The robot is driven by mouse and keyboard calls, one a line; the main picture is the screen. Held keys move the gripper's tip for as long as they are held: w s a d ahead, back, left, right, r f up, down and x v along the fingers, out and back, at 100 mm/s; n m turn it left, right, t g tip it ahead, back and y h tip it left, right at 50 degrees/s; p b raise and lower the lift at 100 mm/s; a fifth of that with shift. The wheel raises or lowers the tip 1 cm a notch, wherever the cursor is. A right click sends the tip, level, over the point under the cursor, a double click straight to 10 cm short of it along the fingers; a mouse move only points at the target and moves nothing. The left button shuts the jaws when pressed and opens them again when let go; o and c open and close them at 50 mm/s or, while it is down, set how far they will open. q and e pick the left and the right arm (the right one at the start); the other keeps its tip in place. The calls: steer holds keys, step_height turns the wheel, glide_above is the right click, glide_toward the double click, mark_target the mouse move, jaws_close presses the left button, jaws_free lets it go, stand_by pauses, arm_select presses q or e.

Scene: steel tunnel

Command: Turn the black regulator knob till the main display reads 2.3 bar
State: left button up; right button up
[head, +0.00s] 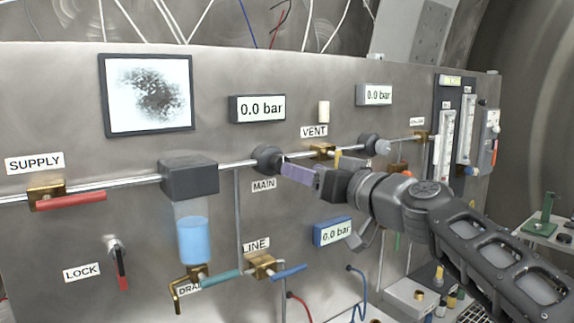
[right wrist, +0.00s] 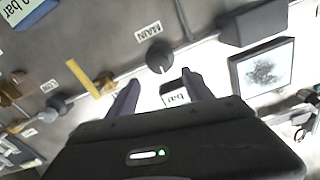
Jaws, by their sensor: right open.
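The black regulator knob (head: 268,158) sits on the pipe above the MAIN label (head: 263,185). It also shows in the right wrist view (right wrist: 159,57), just beyond the fingertips and between their lines. The main display (head: 258,108) above it reads 0.0 bar; the right wrist view shows part of a display (right wrist: 174,96) between the fingers. My right gripper (head: 286,170) is open and empty, its fingers pointing at the knob from the right. They look apart from it, though the exact gap is hard to judge. My left gripper is out of view.
A second regulator (head: 373,145) and another 0.0 bar display (head: 375,95) are to the right. A red SUPPLY handle (head: 70,199), a filter bowl (head: 193,238), a blue LINE handle (head: 289,273) and a VENT valve (head: 322,151) surround the area. A blue-framed display (head: 334,232) is below my arm.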

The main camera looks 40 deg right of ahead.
mark_target(280, 164)
steer(key=w+p, duration=0.1)
steer(key=w, duration=0.6)
steer(key=shift+c, duration=0.3)
jaws_close()
